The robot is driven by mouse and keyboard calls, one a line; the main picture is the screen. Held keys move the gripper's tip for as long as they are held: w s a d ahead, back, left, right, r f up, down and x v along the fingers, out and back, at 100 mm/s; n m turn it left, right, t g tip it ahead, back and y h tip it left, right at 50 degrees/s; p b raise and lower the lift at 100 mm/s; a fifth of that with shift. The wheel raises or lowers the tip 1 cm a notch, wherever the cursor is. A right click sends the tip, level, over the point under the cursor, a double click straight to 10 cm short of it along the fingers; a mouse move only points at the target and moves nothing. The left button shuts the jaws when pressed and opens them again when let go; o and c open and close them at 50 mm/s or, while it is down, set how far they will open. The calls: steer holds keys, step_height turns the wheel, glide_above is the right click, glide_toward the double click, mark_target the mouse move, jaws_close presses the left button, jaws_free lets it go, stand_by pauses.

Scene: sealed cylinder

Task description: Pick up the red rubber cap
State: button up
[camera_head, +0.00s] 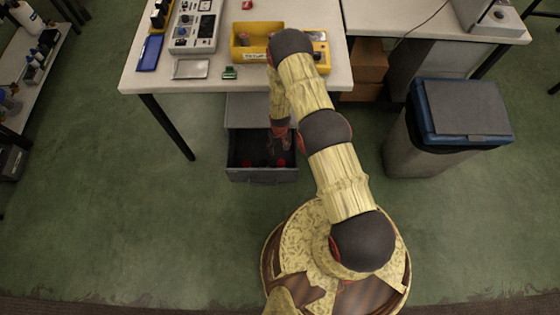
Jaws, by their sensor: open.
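A grey drawer (262,175) stands pulled out below the table edge, with a dark inside. Small red things lie in it, one at the left (247,162) and one at the right (281,162). They are too small to tell which is the rubber cap. Another small red object (247,4) is on the table top at the back. My gripper (279,147) points down at the drawer's right half, close to the red things, and is open. Its fingertips are dark against the drawer, and whether they touch anything cannot be told.
The white table (140,75) overhangs the drawer unit and carries a yellow bin (240,42), a meter box (194,30) and a metal tray (191,69). A blue-lidded bin (462,108) stands at the right. The green floor left of the drawer is free.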

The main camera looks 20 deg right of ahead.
steer(key=b, duration=0.1)
glide_above(280, 162)
steer(key=f, duration=0.8)
steer(key=shift+w+d+f, duration=0.15)
steer(key=shift+d+f, duration=0.05)
steer(key=shift+d, duration=0.1)
steer(key=shift+a+f+b, duration=0.15)
steer(key=shift+f+b, duration=0.6)
steer(key=shift+b, duration=0.35)
steer(key=shift+f, duration=0.1)
steer(key=shift+f+b, duration=0.4)
steer(key=shift+b, duration=0.05)
steer(key=shift+s+f+b, duration=0.2)
steer(key=shift+f+b, duration=0.25)
steer(key=shift+f, duration=0.7)
steer(key=shift+c, duration=0.9)
